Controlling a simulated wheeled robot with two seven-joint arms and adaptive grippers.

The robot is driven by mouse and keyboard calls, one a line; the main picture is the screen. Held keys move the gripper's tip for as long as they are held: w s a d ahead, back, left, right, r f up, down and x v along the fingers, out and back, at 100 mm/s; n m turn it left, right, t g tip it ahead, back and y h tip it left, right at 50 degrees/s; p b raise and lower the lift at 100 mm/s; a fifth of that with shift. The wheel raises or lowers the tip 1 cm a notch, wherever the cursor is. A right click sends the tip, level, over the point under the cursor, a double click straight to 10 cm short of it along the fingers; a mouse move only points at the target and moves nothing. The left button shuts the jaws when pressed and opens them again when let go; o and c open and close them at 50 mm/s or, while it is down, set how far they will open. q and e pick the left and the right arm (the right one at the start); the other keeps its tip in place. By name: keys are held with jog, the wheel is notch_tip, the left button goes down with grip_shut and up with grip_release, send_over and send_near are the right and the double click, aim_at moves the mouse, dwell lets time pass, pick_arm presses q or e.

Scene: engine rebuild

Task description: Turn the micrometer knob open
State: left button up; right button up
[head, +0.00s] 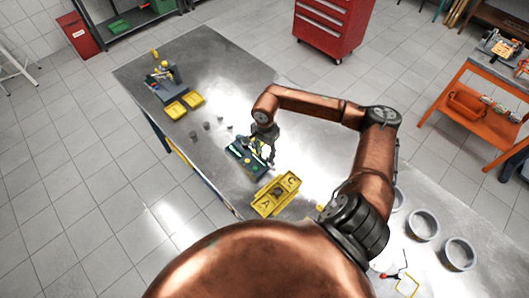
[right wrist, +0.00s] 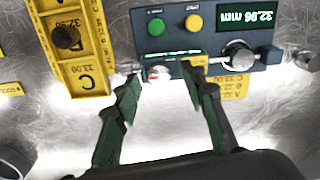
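The micrometer (right wrist: 175,30) is a dark box with a green button, a yellow button and a display reading 32.96 mm. A round silver knob (right wrist: 238,57) sits on its edge under the display, in the right wrist view. In the head view the micrometer (head: 240,165) stands on the metal table, partly hidden by my right gripper (head: 266,150). The right gripper (right wrist: 163,82) is open, its two dark green fingers apart with nothing held between them. Its right fingertip is close to the micrometer's edge, left of the knob; I cannot tell whether it touches. My left gripper is not in view.
A yellow tray (right wrist: 88,84) marked with letters, holding a dark cylinder (right wrist: 66,37), lies beside the micrometer. Small grey cylinders (head: 206,126) stand on the table (head: 225,75). Another fixture (head: 163,75) with yellow bins is at the far end. Round tins (head: 422,224) are at right.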

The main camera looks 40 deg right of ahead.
jog(key=shift+f, duration=0.25)
grip_shut()
dwell(0.3)
